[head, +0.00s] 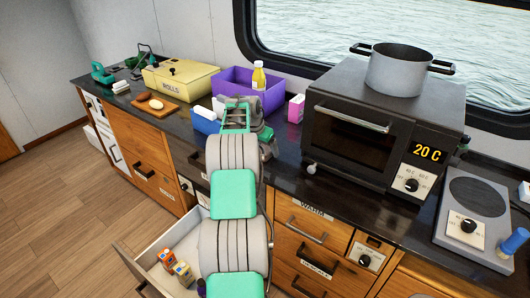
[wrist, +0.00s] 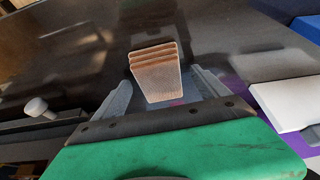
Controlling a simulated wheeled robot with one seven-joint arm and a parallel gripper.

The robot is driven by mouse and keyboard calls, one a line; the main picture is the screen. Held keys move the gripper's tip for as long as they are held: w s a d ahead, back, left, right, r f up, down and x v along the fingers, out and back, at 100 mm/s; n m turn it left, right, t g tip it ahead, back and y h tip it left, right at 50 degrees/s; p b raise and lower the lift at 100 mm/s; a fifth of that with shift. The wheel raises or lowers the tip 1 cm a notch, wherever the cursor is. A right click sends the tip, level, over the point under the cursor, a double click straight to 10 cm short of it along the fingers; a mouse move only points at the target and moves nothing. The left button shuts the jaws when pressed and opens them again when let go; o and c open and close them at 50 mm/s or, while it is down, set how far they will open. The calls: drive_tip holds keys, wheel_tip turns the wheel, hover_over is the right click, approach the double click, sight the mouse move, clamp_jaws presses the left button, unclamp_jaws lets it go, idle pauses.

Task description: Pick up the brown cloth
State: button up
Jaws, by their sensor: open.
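The brown cloth (wrist: 157,75) shows in the wrist view as a folded, ribbed stack on the dark counter. My gripper (wrist: 161,78) is open, with one finger to the left of the cloth and one to the right. The cloth lies in the gap between the fingers, and I cannot tell whether either finger touches it. In the head view my gripper (head: 237,112) is over the counter in front of the purple box, and the cloth is not visible there, likely hidden by my arm.
A purple box (head: 222,79) with a yellow bottle (head: 258,76) stands behind my gripper. A blue-and-white item (head: 206,121) is to its left, a pink carton (head: 296,108) to its right. The oven (head: 350,130) stands further right. An open drawer (head: 185,245) juts out below.

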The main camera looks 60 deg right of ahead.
drive_tip(key=shift+f, duration=0.15)
drive_tip(key=shift+c, duration=0.6)
drive_tip(key=c, duration=1.3)
